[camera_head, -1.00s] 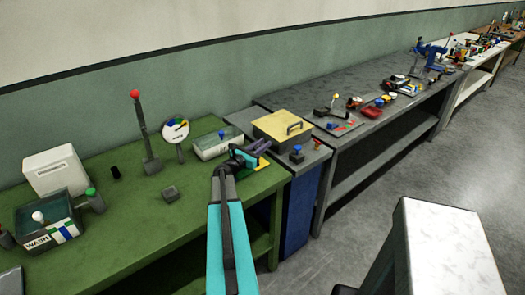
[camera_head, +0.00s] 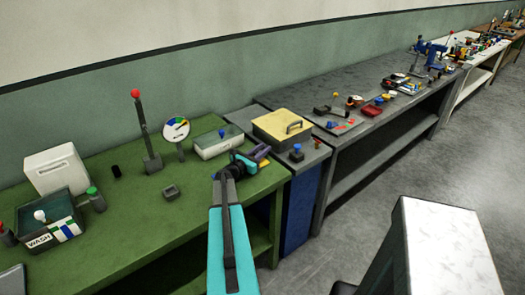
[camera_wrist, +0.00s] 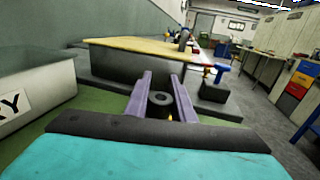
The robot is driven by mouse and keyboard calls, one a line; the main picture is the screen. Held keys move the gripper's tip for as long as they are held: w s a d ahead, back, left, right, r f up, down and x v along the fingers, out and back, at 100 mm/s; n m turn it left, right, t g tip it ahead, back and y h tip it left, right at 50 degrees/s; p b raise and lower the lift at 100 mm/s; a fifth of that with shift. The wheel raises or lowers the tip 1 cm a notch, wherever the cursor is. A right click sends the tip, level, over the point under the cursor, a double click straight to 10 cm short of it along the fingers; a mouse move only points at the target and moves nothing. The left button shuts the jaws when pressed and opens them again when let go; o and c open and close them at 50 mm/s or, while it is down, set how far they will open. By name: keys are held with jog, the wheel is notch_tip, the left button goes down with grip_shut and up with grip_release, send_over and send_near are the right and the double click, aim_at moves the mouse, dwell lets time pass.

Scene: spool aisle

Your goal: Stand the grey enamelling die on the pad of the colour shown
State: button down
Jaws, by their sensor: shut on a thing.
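My gripper (camera_head: 257,152), with purple fingers, is over the right end of the green bench (camera_head: 135,225). In the wrist view it is shut on a dark grey round die (camera_wrist: 160,101) with a hole in its top, which looks upright between the fingers. Whether the die touches the bench is hidden. A bit of yellow pad (camera_head: 265,163) shows beside the gripper; the other pads are hidden or too small to tell. A round dial (camera_head: 176,129) with coloured sectors stands behind on the bench; where its pointer rests is too small to read.
A yellow-lidded box (camera_head: 282,127) and a blue-knobbed post (camera_head: 297,152) stand to the right. A red-knobbed lever (camera_head: 147,135), a small grey block (camera_head: 171,191) and a wash tank (camera_head: 50,220) are left. The bench's front middle is clear.

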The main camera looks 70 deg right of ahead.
jog(key=shift+a+f, duration=0.1)
jog(key=shift+f, duration=0.35)
jog(key=shift+s+f+b, duration=0.1)
jog(key=shift+f+b, duration=0.2)
jog(key=shift+b, duration=0.05)
jog(key=c, duration=1.5)
grip_release()
jog(key=shift+r, duration=0.15)
jog(key=shift+r+p, duration=0.35)
jog(key=shift+p, duration=0.35)
jog(key=shift+a+f, duration=0.1)
jog(key=shift+a, duration=0.15)
jog(key=b+v, duration=0.1)
jog(key=v, duration=0.2)
jog(key=b+v, duration=0.1)
jog(key=v, duration=0.3)
jog(key=r+b+v, duration=0.1)
jog(key=v, duration=0.3)
jog(key=shift+w+a, duration=0.15)
jog(key=shift+w, duration=0.1)
